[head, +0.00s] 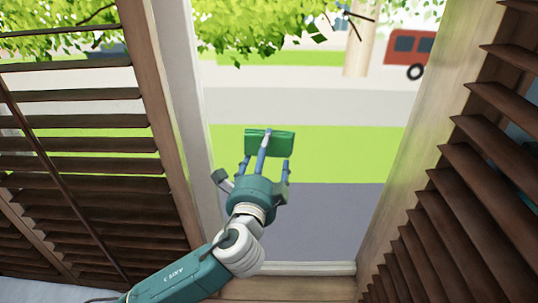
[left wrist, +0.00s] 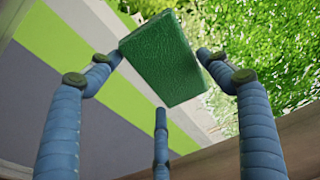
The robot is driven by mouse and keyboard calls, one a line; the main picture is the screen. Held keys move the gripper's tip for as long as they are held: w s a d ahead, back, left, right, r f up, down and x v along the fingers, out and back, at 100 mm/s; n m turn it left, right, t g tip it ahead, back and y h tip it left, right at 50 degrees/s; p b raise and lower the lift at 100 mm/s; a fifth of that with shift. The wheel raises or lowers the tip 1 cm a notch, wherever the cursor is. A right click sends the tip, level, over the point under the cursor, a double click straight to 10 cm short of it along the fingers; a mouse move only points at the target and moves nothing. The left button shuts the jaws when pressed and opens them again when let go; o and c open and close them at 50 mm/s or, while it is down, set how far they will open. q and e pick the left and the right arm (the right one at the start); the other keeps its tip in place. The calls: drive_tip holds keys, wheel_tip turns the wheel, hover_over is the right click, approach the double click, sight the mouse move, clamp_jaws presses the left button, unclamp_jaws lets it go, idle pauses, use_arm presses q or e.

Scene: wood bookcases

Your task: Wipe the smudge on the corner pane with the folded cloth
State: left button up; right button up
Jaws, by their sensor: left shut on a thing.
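The folded cloth (head: 284,145) is a green, rectangular pad. It also shows in the left wrist view (left wrist: 160,58), held at the fingertips. My left gripper (head: 264,157), with blue-grey fingers and a teal palm, is shut on it. Its fingers also show around the cloth in the left wrist view (left wrist: 158,75). The window pane (head: 325,225) lies between the two louvered shutters, and the cloth is in front of its left-middle part. I cannot tell whether the cloth touches the glass. No smudge can be made out in either view. My right gripper is not in view.
A dark louvered shutter with a wood frame (head: 167,130) stands close on the left, another (head: 465,190) on the right. A pale sill (head: 310,268) runs below the pane. Grass, a road, a tree and a red vehicle (head: 410,50) show outside. The pane right of the cloth is unobstructed.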

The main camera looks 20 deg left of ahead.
use_arm(q)
drive_tip(key=shift+s+d+f, duration=0.1)
drive_tip(key=shift+s+d, duration=0.05)
drive_tip(key=shift+s, duration=0.25)
drive_tip(key=shift+s+d, duration=0.25)
drive_tip(key=shift+s, duration=0.55)
drive_tip(key=shift+s+d, duration=0.2)
drive_tip(key=shift+s, duration=0.6)
drive_tip(key=shift+s+d, duration=0.25)
drive_tip(key=shift+s, duration=0.55)
drive_tip(key=s, duration=0.3)
drive_tip(key=shift+d, duration=0.4)
drive_tip(key=shift+w, duration=0.1)
